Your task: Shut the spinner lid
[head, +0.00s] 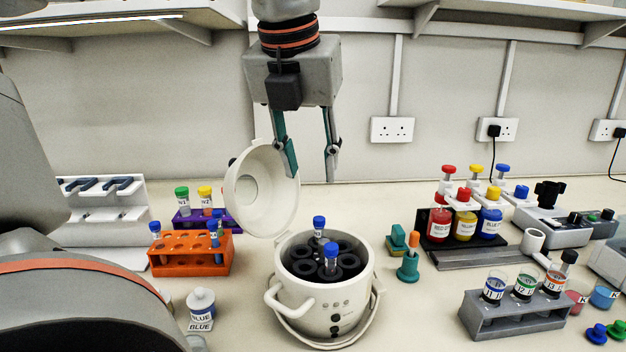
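The spinner (318,300) is a white round pot with a dark rotor inside, standing on the bench at the centre. Two blue-capped tubes (331,258) stand in its rotor. Its white lid (250,205) stands open, tilted up at the back left of the pot. My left gripper (311,160) hangs pointing down above and behind the pot, just right of the lid. Its two fingers are apart with nothing between them. The left finger is close to the lid's right edge; I cannot tell if they touch. My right gripper is not in view.
An orange tube rack (190,262) and a purple rack (183,220) stand left of the lid. A small bottle marked BLUE (201,310) is at front left. Right of the spinner are a grey rack (515,315) and coloured bottles (465,222).

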